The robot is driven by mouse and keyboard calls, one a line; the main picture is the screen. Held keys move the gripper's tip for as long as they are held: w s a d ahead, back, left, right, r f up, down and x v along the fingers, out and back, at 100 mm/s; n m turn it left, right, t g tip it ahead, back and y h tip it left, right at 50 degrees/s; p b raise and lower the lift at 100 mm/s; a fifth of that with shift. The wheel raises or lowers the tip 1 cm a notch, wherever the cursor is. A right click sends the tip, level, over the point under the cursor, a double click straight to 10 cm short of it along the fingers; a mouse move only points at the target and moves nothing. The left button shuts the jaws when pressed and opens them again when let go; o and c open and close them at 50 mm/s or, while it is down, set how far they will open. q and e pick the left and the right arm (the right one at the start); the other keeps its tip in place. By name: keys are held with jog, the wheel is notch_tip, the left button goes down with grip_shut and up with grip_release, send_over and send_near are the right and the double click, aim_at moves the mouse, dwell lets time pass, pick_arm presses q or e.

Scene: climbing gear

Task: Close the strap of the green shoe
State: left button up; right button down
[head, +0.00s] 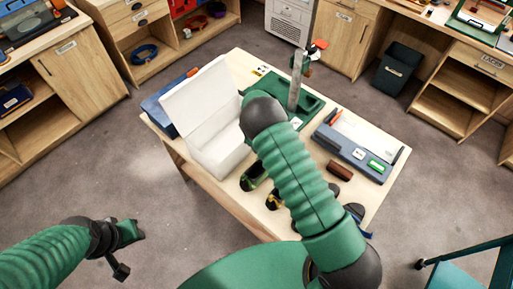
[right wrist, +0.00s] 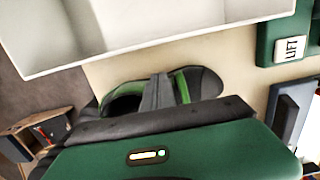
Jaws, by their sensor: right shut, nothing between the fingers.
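The green shoe (head: 252,176), dark with green trim, sits on the table in front of the white box. It also shows in the right wrist view (right wrist: 205,82), its dark opening at left and its rounded end at right. My right gripper (right wrist: 158,80) is shut and empty, its grey fingers over the shoe's middle; I cannot tell whether they touch it. They cover part of the shoe, and I cannot make out the strap's state.
The open white box (head: 215,140) stands right behind the shoe. A yellow-trimmed dark shoe (head: 273,200) lies nearby. Floor is clear at left.

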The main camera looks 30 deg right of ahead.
notch_tip(320, 180, up, 17)
jog(key=s+b, duration=0.1)
jog(key=b, duration=0.2)
jog(key=shift+s+d, duration=0.2)
jog(key=shift+d, duration=0.1)
